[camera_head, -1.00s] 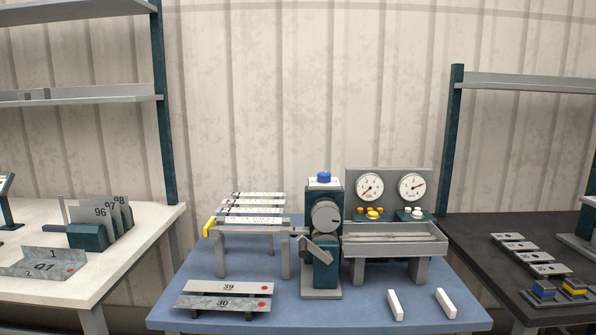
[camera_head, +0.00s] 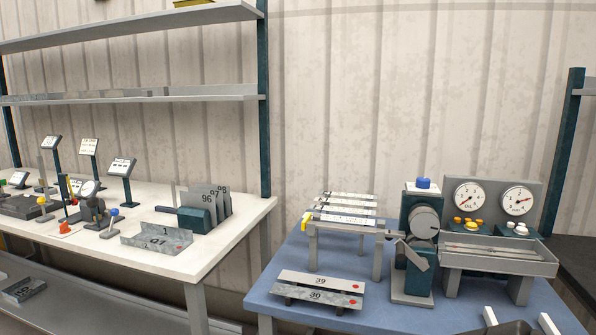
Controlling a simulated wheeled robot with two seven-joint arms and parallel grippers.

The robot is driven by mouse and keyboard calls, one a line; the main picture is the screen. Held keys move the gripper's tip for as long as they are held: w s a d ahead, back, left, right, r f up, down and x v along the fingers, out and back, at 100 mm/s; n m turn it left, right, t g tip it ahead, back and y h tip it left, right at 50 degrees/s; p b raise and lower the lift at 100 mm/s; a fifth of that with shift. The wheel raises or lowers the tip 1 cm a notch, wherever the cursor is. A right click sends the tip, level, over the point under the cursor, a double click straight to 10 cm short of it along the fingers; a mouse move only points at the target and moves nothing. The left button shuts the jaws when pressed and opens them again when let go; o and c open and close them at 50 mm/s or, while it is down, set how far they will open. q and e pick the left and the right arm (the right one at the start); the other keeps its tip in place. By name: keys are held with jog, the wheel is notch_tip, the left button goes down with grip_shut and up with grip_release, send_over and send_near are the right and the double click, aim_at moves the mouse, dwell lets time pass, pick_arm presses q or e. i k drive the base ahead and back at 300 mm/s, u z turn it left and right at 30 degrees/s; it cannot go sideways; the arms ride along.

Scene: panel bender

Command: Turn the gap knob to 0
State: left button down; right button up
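The bending machine (camera_head: 419,240) is a dark teal column on the blue table, with a blue cap on top. A round grey knob (camera_head: 425,223) with a mark on its face sits on its front. A grey lever hangs below the knob. I cannot read any scale, or confirm that this is the gap knob. Two pale bars (camera_head: 547,324) show near the bottom right. A dark piece between them at the bottom edge may be part of my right gripper; its opening is unclear. My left gripper is not in view.
Two round gauges (camera_head: 518,201) stand behind a grey tray (camera_head: 500,257), with yellow and white knobs below them. Plates 39 and 30 lie at the blue table's (camera_head: 400,315) front left. A white table (camera_head: 215,245) at left holds signs, levers and numbered plates.

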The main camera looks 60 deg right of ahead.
aim_at(421, 183)
jog(key=u, duration=0.35)
jog(key=k, duration=1.5)
jog(key=z, duration=1.15)
